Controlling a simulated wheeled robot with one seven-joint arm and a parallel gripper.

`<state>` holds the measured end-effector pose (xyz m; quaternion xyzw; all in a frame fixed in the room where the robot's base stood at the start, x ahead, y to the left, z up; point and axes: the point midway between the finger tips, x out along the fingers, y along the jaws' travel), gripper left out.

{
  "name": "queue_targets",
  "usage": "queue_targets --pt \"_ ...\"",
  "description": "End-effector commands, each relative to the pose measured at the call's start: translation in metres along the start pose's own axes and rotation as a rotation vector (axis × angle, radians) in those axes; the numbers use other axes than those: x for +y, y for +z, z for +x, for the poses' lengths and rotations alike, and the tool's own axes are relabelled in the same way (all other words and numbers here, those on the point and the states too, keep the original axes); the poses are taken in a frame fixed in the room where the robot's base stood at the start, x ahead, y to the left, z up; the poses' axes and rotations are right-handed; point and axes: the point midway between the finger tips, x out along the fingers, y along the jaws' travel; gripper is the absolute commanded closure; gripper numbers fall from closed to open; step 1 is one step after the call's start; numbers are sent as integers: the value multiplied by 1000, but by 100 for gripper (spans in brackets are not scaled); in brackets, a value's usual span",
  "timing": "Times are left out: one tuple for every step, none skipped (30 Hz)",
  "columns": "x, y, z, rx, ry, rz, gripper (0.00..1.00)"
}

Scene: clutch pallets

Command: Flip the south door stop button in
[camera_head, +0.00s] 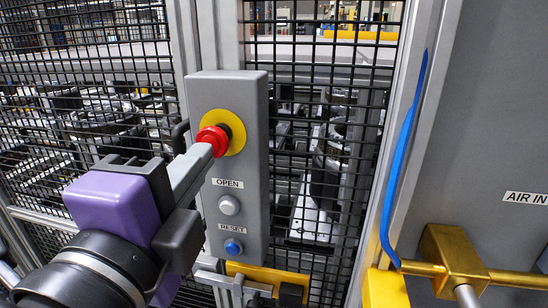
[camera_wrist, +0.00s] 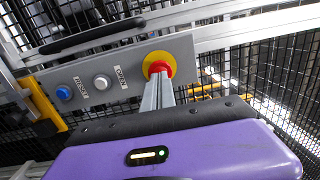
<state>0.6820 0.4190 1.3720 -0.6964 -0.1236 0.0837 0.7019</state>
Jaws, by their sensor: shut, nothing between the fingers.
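A red mushroom stop button (camera_head: 211,134) on a yellow disc (camera_head: 238,137) sits at the top of a grey control box (camera_head: 228,88) on the mesh door. The button also shows in the wrist view (camera_wrist: 158,67). My gripper (camera_head: 203,150) is shut and empty, its fingers pointing at the button's face. In the wrist view, the fingertips (camera_wrist: 163,78) overlap the lower part of the red button. They are at or very close to it; I cannot tell if they press it. The fingers hide part of the button's face.
Below the stop button are a white OPEN button (camera_head: 229,205) and a blue RESET button (camera_head: 233,247). Black mesh fencing (camera_head: 320,120) surrounds the box. A blue hose (camera_head: 400,150) and yellow fittings (camera_head: 440,255) stand to the right.

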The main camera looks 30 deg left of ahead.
Motion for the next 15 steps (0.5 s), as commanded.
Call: queue_targets --pt "-2 0 5 2 1 -1 100" --pt "-1 -1 7 2 1 0 100" --pt "-1 -1 9 2 1 0 100" --pt "0 -1 10 1 1 1 100" --pt "0 -1 11 1 1 1 100" --pt "0 -1 12 1 1 1 100" --pt "0 0 12 0 0 1 100" --pt "0 0 12 0 0 1 100" --pt "0 0 12 0 0 1 100" --pt "1 0 12 0 0 1 100" --pt "0 0 12 0 0 1 100" --pt "1 0 12 0 0 1 100" --pt "0 0 12 0 0 1 100" --pt "0 0 12 0 0 1 100" --pt "1 0 12 0 0 1 100"
